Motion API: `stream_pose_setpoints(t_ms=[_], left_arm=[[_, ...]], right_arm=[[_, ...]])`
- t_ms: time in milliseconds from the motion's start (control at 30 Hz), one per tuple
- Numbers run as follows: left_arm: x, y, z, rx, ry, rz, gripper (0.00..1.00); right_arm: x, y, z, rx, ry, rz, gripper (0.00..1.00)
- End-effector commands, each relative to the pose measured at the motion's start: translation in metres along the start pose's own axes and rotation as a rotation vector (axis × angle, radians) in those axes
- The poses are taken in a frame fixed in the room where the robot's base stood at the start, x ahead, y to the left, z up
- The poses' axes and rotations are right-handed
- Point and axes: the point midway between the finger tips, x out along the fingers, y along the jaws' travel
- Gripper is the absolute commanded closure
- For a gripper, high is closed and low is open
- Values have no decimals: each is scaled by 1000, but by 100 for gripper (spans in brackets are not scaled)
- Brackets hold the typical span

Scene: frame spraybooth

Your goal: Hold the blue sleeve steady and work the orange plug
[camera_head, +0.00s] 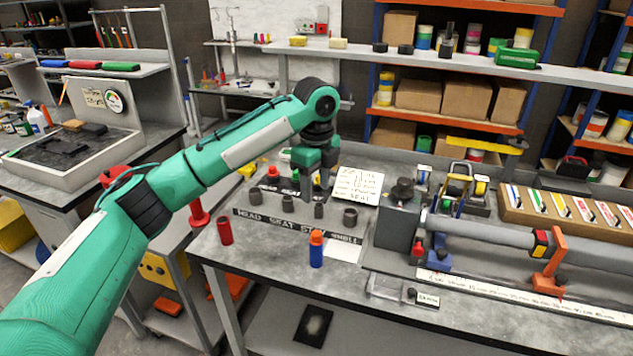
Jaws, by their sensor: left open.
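The blue sleeve (316,256) stands upright near the front edge of the grey workbench. The orange plug (316,238) sits at its top, in line with it. My left gripper (317,192) is open and points down above the bench, behind and above the plug in the picture, with a gap between them. Nothing shows between its fingers. The arm comes in from the left. My right gripper is not in view.
A dark red cylinder (224,231) stands left of the sleeve. Behind are several small grey parts by a labelled strip (297,226) and a handwritten card (358,186). A vise-like block with a long grey tube (480,236) fills the right side.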

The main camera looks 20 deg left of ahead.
Motion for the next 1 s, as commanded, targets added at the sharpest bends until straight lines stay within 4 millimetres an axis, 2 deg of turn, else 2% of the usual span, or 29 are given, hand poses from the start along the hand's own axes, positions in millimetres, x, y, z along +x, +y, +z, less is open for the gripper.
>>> stream_pose_setpoints(t_ms=[600,800,1000], left_arm=[[109,1,0,-1,0,3,52],[128,1,0,0,-1,0,52],[132,1,0,0,-1,-1,52]], right_arm=[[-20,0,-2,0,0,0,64],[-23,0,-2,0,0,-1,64],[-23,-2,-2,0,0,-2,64]])
